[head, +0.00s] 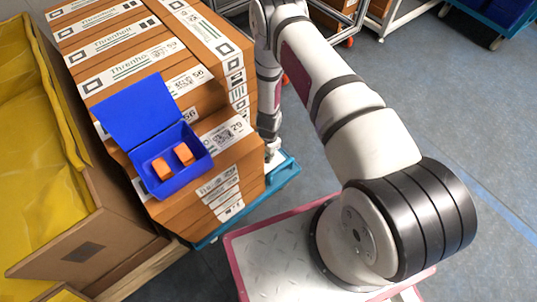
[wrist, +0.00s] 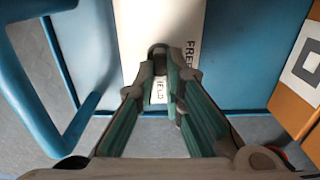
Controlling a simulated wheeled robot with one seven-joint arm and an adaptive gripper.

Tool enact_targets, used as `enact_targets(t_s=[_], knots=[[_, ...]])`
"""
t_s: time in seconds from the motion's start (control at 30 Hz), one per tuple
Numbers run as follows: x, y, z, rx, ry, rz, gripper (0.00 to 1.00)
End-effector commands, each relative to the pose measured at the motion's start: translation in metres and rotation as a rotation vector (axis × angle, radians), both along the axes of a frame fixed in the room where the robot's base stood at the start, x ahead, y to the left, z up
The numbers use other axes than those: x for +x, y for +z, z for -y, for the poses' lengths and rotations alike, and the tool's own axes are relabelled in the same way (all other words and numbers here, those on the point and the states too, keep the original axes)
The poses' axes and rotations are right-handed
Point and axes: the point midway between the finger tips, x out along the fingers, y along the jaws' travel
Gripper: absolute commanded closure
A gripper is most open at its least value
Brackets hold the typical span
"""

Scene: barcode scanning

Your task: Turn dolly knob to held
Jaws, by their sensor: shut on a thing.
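The dolly knob (wrist: 158,55) is a small dark knob on a white label plate (wrist: 131,25) on the blue dolly. The plate carries the word FREE to the right of the knob and a partly covered word ending in "ELD" below it. My gripper (wrist: 163,72) is shut on the knob, its green-padded fingers coming up from the bottom of the wrist view. I cannot tell which word the knob points to. In the head view the blue dolly (head: 285,178) shows under a carton stack; the knob and my fingertips are hidden there.
Stacked cartons (head: 232,192) stand on the dolly beside my arm. An open blue box (head: 135,113) with two orange items sits on them. A blue tubular rail (wrist: 40,100) runs close left of my gripper. A carton (wrist: 295,100) is at right. Grey floor is free at right.

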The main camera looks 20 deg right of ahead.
Motion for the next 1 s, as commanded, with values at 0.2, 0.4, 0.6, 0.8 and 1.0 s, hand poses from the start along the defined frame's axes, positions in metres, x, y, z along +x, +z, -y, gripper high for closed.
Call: enact_targets(t_s=[0.2,0.4,0.6,0.8,1.0], knots=[[0.001,0.000,0.001,-0.002,-0.006,0.002,1.00],[0.001,0.000,0.001,-0.002,-0.006,0.002,0.81],[0.000,0.000,0.001,-0.001,-0.005,0.001,0.70],[0.001,0.002,0.000,-0.001,-0.004,0.001,0.70],[0.002,0.025,0.000,0.000,-0.003,0.003,0.70]])
